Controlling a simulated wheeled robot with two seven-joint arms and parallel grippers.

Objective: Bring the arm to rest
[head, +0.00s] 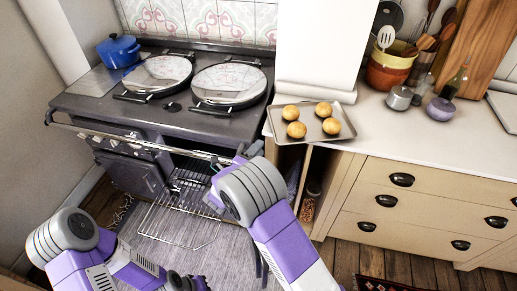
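My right arm comes up from the bottom centre, and its grey wrist joint hides much of what lies behind it. The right gripper (243,158) is mostly hidden beyond that joint, near the front rail of the range cooker (110,118); its fingers cannot be made out. My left arm bends in at the lower left. The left gripper (187,283) shows only in part at the bottom edge, over the floor, and its opening cannot be read. No held object is visible at either gripper.
An oven compartment stands open with a wire rack (178,222) low in front. A tray (337,136) with several buns sits on the counter (400,133) at right. A blue pot (118,50) stands on the cooker. Drawers (400,205) line the right side.

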